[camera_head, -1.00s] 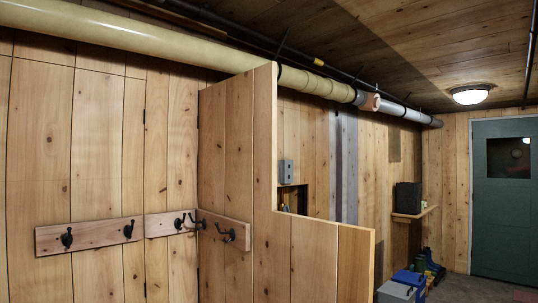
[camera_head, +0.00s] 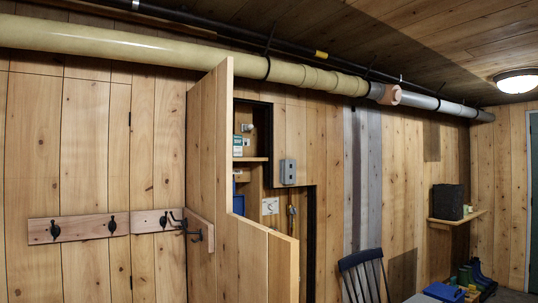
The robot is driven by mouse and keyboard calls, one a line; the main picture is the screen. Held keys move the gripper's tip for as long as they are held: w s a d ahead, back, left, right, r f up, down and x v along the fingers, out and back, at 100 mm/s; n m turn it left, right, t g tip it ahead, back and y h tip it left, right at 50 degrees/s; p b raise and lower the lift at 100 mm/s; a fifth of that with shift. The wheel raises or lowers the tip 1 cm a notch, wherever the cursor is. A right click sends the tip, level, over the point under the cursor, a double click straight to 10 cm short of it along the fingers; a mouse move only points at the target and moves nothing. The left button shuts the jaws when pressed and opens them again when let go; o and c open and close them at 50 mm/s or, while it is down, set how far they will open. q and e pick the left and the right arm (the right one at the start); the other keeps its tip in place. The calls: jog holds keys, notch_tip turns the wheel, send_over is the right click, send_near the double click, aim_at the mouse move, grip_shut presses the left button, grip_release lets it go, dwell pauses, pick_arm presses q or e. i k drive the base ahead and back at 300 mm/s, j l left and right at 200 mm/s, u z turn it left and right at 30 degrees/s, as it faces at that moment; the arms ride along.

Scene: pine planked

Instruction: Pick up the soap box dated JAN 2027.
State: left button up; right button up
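No soap box can be made out for certain, and no date is readable. A small white and green item (camera_head: 238,146), perhaps a box, stands on a small shelf (camera_head: 251,159) inside a dark recess behind the wooden partition. It is partly hidden by the partition edge, and its print is too small to read. Neither of my grippers is in view.
A pine partition (camera_head: 205,150) with a lower stepped part (camera_head: 262,262) stands ahead. Coat hooks (camera_head: 112,224) are on the left wall. A dark chair (camera_head: 364,275), a wall shelf (camera_head: 457,219) with a black box (camera_head: 447,201), and boots (camera_head: 482,274) are at right.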

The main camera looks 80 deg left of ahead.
aim_at(237, 139)
jog(key=i+u, duration=0.5)
jog(key=i+l+u, duration=0.15)
jog(key=i+u, duration=0.3)
jog(key=i, duration=0.15)
jog(key=i+j+u, duration=0.1)
jog(key=i+u, duration=0.2)
jog(key=u, duration=0.2)
jog(key=i+u, duration=0.3)
jog(key=u, duration=0.15)
jog(key=i+l+u, duration=0.1)
jog(key=i+u, duration=0.25)
jog(key=u, duration=0.15)
jog(key=i+l+u, duration=0.2)
jog(key=u, duration=1.35)
jog(key=i+l, duration=0.05)
